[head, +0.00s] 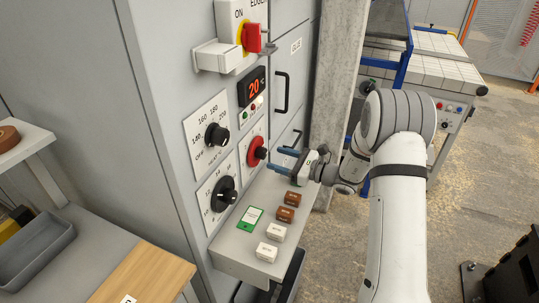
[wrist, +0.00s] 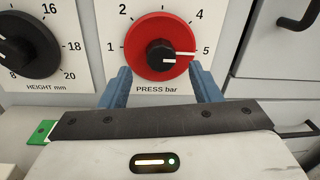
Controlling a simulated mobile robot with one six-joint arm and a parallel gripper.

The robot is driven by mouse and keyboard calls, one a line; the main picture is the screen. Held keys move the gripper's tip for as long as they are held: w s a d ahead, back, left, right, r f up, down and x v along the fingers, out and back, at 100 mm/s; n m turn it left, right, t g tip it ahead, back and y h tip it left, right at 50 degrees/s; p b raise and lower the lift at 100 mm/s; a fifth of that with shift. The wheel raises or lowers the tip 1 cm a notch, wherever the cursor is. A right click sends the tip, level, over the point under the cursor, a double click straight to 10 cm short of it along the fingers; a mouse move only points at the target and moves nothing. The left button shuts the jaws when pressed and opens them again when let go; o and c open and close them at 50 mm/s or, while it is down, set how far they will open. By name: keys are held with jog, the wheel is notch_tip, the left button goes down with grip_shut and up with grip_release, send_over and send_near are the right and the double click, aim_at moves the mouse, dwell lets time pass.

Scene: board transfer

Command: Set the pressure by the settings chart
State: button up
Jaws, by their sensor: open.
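The PRESS bar dial is a red disc with a black centre knob (wrist: 172,54) on the cabinet front; it also shows in the head view (head: 251,152). Its white pointer line points right, close to the 5 mark. My gripper (wrist: 160,76) is open, its two blue fingers pointing at the dial, one on each side of its lower part. In the head view my gripper (head: 281,160) is just right of the red dial; contact cannot be told.
The black HEIGHT mm knob (wrist: 28,45) is left of the red dial. Another black knob (head: 217,135) is above it. A display (head: 253,86) reads 20, below a red switch (head: 251,38). White blocks (head: 267,252) and brown blocks (head: 292,199) stand on the ledge (head: 232,245).

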aim_at(265, 155)
jog(key=shift+x, duration=2.3)
jog(key=shift+c, duration=0.3)
jog(key=c, duration=0.9)
jog(key=shift+d, duration=0.15)
jog(key=shift+c, duration=0.2)
jog(key=shift+f, duration=0.1)
